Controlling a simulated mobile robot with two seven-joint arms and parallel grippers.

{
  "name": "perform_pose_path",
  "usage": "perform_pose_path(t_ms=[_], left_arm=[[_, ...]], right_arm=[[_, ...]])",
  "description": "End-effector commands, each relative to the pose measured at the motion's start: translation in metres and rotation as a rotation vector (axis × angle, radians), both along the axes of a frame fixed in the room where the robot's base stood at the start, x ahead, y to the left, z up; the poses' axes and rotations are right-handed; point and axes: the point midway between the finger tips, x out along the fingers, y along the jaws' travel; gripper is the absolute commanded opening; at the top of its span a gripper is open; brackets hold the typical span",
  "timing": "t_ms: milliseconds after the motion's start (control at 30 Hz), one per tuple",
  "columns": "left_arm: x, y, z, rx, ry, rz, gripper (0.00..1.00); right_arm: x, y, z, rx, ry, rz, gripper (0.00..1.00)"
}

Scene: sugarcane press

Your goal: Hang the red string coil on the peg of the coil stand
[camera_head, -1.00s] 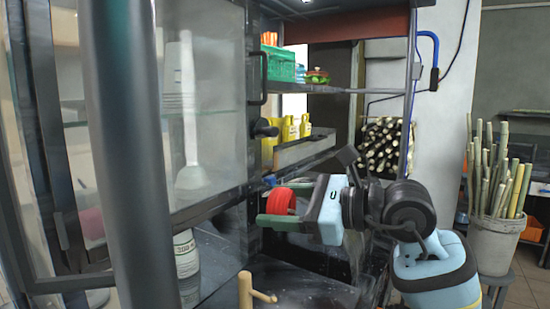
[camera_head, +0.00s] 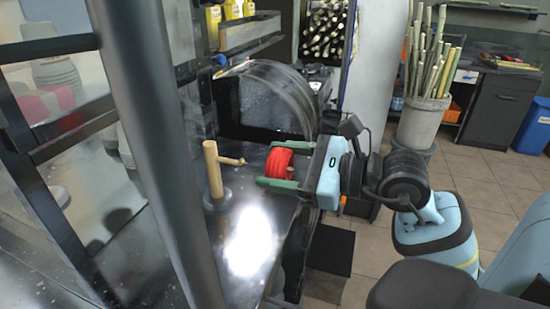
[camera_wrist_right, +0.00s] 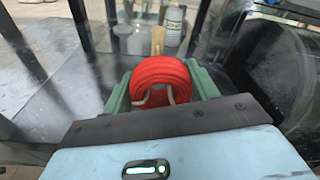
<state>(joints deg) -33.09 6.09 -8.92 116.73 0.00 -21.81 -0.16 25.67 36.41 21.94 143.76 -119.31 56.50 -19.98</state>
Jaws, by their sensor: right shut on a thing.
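The red string coil (camera_head: 279,163) is held between the green fingers of my right gripper (camera_head: 276,170), to the right of the coil stand in the head view. In the right wrist view the coil (camera_wrist_right: 160,80) fills the space between the two fingers (camera_wrist_right: 162,88). The coil stand (camera_head: 214,170) has an upright wooden post on a dark round base, with a short wooden peg (camera_head: 232,161) pointing right toward the coil. The coil and peg are apart. The stand's post (camera_wrist_right: 157,40) shows beyond the coil in the right wrist view. My left gripper is not in view.
The stand is on a dark, shiny counter (camera_head: 260,205). A thick dark upright post (camera_head: 150,130) crosses the left foreground. A clear curved cover (camera_head: 275,90) stands behind the coil. A bucket of cane (camera_head: 423,122) is on the floor at right.

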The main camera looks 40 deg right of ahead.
Motion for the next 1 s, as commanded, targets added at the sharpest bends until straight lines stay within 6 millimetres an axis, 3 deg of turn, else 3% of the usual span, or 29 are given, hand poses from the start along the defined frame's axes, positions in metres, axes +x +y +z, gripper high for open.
perform_pose_path(t_ms=[1000], left_arm=[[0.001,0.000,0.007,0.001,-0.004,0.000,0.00]], right_arm=[[0.038,0.023,-0.003,0.003,0.000,0.001,0.39]])
